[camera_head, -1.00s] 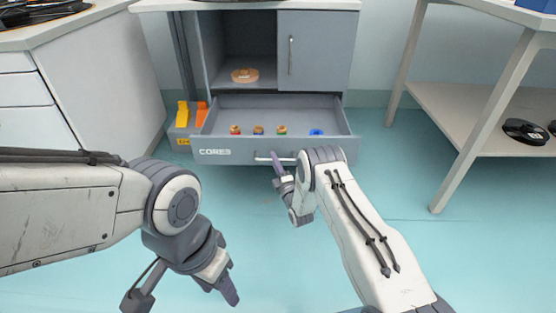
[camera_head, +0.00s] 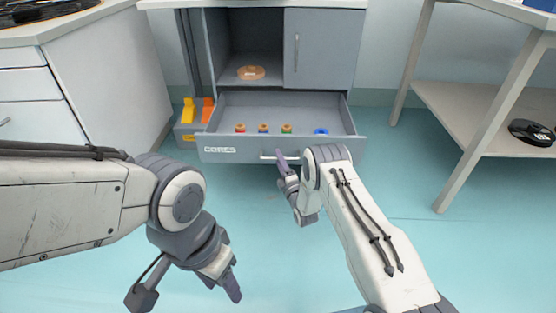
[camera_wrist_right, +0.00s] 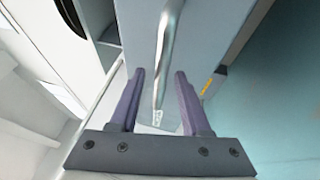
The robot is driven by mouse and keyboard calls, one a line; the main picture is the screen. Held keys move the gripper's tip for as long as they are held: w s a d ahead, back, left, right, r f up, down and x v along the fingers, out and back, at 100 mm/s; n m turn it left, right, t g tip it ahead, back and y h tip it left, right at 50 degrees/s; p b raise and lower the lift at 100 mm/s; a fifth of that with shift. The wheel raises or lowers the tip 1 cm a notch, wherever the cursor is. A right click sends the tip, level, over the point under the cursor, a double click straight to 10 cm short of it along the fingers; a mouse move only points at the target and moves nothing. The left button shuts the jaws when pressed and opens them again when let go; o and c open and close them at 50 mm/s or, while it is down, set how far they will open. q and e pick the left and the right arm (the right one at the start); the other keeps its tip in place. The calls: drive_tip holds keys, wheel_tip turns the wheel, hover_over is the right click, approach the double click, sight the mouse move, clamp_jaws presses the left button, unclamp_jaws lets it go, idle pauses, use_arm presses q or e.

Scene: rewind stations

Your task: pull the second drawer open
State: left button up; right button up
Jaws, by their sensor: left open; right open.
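The grey drawer labelled CORES (camera_head: 220,150) stands pulled out below the cabinet's open compartment. Several small coloured cores and a blue ring (camera_head: 321,131) lie inside it. Its bar handle (camera_head: 267,155) is on the front face. My right gripper (camera_head: 280,158) is at this handle. In the right wrist view the handle (camera_wrist_right: 168,45) runs down between the two open fingers of the right gripper (camera_wrist_right: 160,100), with gaps beside it. My left gripper (camera_head: 232,285) is open and empty above the floor, in front of and apart from the drawer.
A tan disc (camera_head: 250,72) lies in the compartment beside a closed cabinet door (camera_head: 322,50). Yellow and orange pieces (camera_head: 189,110) stand left of the drawer. A white counter unit (camera_head: 95,85) is at the left, a shelf table (camera_head: 465,100) at the right. The floor between is clear.

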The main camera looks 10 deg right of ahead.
drive_tip(key=p+v, duration=0.5)
drive_tip(key=v, duration=0.5)
